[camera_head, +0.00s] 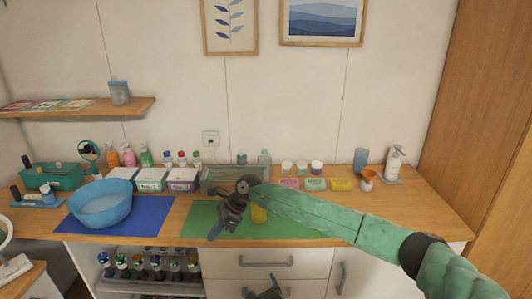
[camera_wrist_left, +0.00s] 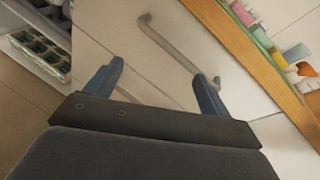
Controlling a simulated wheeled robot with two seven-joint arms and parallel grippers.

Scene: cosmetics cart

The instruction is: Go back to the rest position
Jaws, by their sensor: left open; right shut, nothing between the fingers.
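My right arm crosses in from the right in the head view. Its gripper (camera_head: 214,232) is shut and empty, over the left part of the green mat (camera_head: 285,232) on the counter. My left gripper (camera_head: 262,294) shows only partly, low at the bottom edge, in front of the cabinet. In the left wrist view the left gripper (camera_wrist_left: 159,72) has its two blue fingers apart with nothing held. A cabinet handle (camera_wrist_left: 165,42) lies beyond the fingers; I cannot tell the exact distance.
A blue bowl (camera_head: 102,208) stands on the blue mat (camera_head: 145,226) at left. A clear bin (camera_head: 215,178), white boxes (camera_head: 150,179) and bottles line the counter's back. Below, an open shelf (camera_head: 150,285) holds several small bottles.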

